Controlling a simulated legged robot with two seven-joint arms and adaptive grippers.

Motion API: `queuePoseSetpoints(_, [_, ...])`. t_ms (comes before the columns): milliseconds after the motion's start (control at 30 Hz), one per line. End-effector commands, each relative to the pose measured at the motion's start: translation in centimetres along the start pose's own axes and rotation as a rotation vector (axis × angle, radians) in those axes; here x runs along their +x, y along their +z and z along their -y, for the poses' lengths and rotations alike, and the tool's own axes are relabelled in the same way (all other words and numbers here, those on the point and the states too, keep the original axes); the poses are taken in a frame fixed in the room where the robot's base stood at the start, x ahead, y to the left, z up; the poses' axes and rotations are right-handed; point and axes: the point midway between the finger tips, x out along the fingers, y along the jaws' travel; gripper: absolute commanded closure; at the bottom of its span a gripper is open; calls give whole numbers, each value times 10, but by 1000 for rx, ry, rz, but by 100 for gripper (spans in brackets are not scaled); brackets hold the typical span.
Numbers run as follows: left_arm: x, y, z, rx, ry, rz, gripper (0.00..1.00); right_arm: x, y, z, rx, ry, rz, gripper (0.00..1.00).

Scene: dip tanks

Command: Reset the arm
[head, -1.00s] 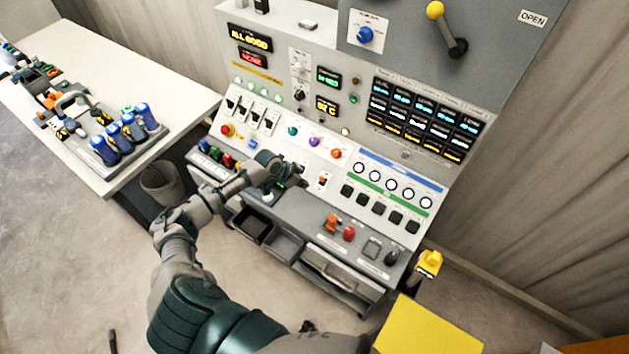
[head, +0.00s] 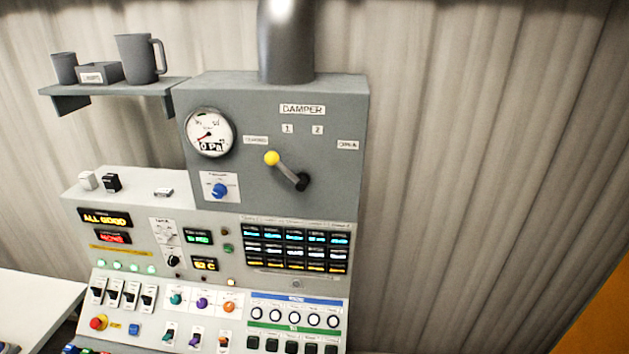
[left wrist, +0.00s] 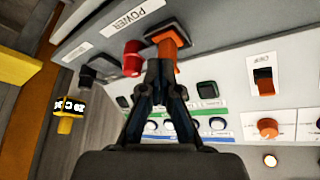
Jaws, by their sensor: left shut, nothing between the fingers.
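My left gripper (left wrist: 164,72) is in the left wrist view, its fingers shut and empty. Its tips overlap the lower part of an orange switch (left wrist: 167,52) near a "POWER" label (left wrist: 134,17); I cannot tell whether they touch it. A red knob (left wrist: 132,60) sits just left of the switch. My arms are out of the head view. My right gripper is in neither view.
The head view shows the control panel (head: 200,283), with the damper box (head: 340,115) and its yellow-tipped lever (head: 287,172) above. The gauge (head: 209,133) reads 0 Pa. A shelf (head: 110,90) holds a grey jug (head: 136,58). A yellow piece (left wrist: 66,122) shows in the wrist view.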

Motion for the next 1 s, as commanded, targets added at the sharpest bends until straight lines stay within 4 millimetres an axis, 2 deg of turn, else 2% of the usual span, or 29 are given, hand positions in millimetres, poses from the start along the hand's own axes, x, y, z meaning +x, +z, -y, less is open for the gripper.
queuePoseSetpoints(33, [11,7,-50,3,30,7,100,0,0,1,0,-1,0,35])
queuePoseSetpoints(100, [12,18,-98,-18,24,19,100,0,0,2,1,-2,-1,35])
queuePoseSetpoints(200, [2,33,-136,-73,-11,34,100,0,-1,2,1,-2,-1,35])
queuePoseSetpoints(300, [-12,49,-156,-141,-50,51,100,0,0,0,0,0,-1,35])
queuePoseSetpoints(600, [-60,98,-181,-362,-184,114,100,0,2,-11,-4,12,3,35])
queuePoseSetpoints(767, [-87,122,-190,-476,-259,160,100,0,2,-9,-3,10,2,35])
queuePoseSetpoints(800, [-88,127,-190,-494,-274,170,100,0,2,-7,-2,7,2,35])
queuePoseSetpoints(1000, [-34,140,-184,-484,-263,188,100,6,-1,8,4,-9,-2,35])
